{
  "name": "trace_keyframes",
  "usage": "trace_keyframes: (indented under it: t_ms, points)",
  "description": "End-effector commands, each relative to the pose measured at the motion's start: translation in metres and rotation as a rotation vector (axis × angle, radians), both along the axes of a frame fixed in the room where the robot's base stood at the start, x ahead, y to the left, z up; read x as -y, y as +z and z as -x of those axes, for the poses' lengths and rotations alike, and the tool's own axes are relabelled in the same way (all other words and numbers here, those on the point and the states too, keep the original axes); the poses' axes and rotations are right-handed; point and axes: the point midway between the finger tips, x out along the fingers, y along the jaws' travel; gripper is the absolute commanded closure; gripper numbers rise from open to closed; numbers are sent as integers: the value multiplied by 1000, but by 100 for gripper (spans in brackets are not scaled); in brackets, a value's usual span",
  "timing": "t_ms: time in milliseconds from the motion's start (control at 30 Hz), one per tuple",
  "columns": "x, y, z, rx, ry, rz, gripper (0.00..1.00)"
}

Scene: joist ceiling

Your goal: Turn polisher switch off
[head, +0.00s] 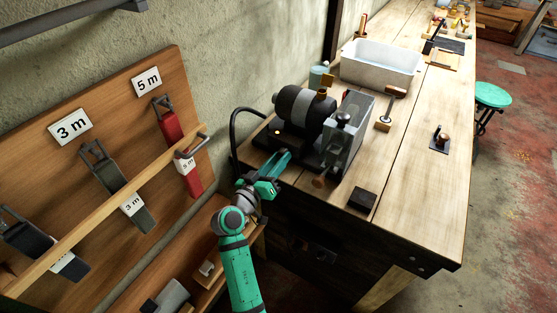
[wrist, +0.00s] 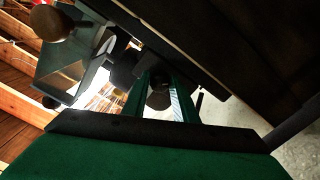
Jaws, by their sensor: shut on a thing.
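The polisher (head: 305,108) stands on the near left corner of the workbench, with a dark motor body on a black base and a grey box-like guard (head: 345,140) at its right. My green gripper (head: 281,158) reaches up to the front of the polisher's base. In the wrist view its two fingers (wrist: 160,92) are closed around a small dark round knob (wrist: 159,98), which looks like the polisher switch. In the head view the fingers hide this knob, so I cannot tell which way it is set.
The wooden workbench (head: 405,170) carries a white basin (head: 381,64), a small dark block (head: 362,200) and hand tools. A board with labelled straps (head: 70,126) leans on the wall at left. A green stool (head: 493,95) stands at right. A black cable (head: 234,130) curves beside the polisher.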

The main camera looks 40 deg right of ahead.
Motion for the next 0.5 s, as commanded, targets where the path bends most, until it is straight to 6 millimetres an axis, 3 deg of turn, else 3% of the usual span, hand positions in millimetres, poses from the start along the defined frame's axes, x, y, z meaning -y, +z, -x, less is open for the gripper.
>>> trace_keyframes:
  t_ms: [500]
  points:
    - [0,2,0,-443,2,185,97]
